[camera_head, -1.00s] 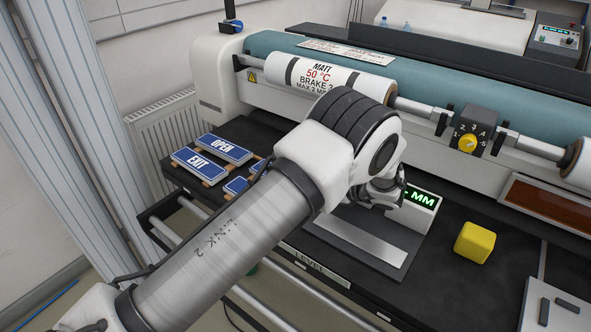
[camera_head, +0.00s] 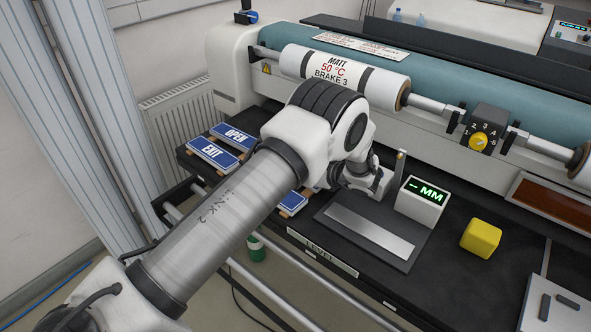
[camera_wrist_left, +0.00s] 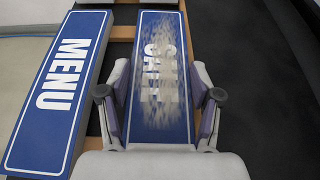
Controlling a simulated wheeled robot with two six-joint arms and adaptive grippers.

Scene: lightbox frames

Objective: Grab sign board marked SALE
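A blue sign board (camera_wrist_left: 160,60) with a white border lies under my left gripper in the left wrist view; its white lettering is scuffed and I cannot read it surely. My left gripper (camera_wrist_left: 160,88) is open, with one finger at each side of this board. I cannot tell whether the fingers touch it. A blue MENU board (camera_wrist_left: 60,85) lies to its left. In the head view, the OPEN board (camera_head: 235,136) and EXIT board (camera_head: 212,154) lie at the left; another blue board (camera_head: 292,203) is mostly hidden by my left arm. My right gripper is not in view.
A yellow cube (camera_head: 481,238) lies to the right on the black table. The roller machine (camera_head: 340,75) stands behind. Wooden strips (camera_wrist_left: 122,33) lie under the boards.

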